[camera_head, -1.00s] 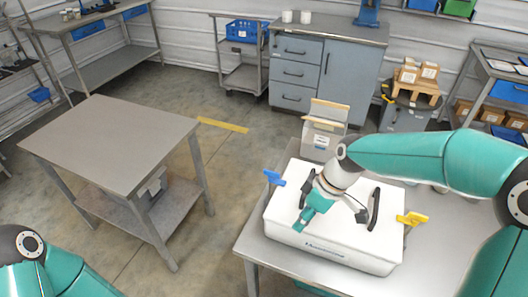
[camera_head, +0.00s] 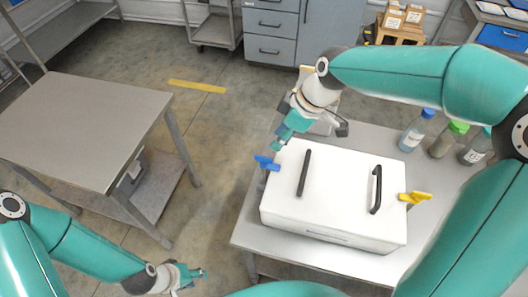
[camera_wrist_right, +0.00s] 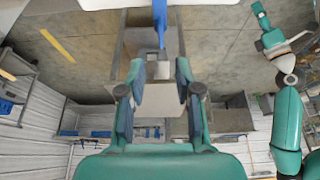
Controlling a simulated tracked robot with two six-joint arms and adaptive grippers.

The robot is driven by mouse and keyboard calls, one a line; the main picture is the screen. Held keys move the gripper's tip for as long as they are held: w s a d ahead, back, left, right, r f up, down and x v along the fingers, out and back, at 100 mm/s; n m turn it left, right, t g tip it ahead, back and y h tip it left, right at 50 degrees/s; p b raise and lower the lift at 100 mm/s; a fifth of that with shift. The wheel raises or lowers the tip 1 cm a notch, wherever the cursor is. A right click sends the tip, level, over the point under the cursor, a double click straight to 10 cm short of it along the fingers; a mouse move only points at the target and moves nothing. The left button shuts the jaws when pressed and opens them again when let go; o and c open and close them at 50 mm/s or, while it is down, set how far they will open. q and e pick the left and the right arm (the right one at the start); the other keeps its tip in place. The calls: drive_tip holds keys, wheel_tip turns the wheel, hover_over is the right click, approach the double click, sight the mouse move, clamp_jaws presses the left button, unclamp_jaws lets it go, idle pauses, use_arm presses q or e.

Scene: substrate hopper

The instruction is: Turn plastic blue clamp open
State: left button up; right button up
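The blue clamp (camera_head: 267,163) sticks out from the left side of the white hopper box (camera_head: 330,232), near its back corner. My right gripper (camera_head: 277,146) is just behind and above the blue clamp. In the right wrist view the right gripper (camera_wrist_right: 160,70) is open with nothing between its fingers. There the blue clamp (camera_wrist_right: 160,22) points down from the white box edge, just beyond the fingertips and centred on the gap. My left gripper (camera_head: 202,273) is low at the left, away from the box; its finger opening is too small to judge.
The box has two black handles (camera_head: 304,173) on its lid and a yellow clamp (camera_head: 415,197) on its right. Bottles (camera_head: 417,130) stand behind on the grey table (camera_head: 290,246). A separate empty-topped table (camera_head: 80,125) is at the left, with open floor between.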

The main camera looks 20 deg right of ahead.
sight(264, 157)
drive_tip(key=p+x, duration=0.1)
drive_tip(key=x, duration=0.9)
drive_tip(key=shift+a, duration=0.1)
clamp_jaws()
